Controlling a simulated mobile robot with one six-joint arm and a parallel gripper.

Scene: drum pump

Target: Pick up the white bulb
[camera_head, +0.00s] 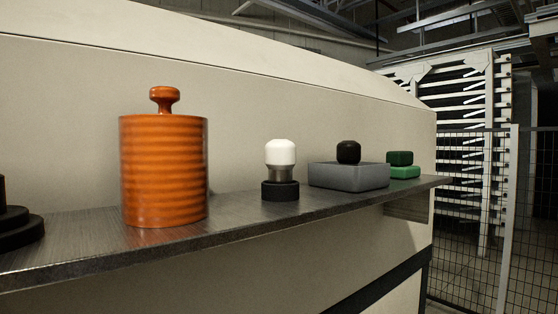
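The white bulb (280,152) has a rounded white top and a silver metal neck (280,173). It stands upright in a short black round base (280,191) on the dark shelf (240,222), right of the shelf's middle. Nothing covers it from this view. My gripper does not show in the head view.
An orange ribbed drum with a knob (163,170) stands left of the bulb. To the right are a grey block with a black knob (349,175) and a green block (402,165). A black stepped object (18,226) is cut off at left. A beige wall rises behind the shelf.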

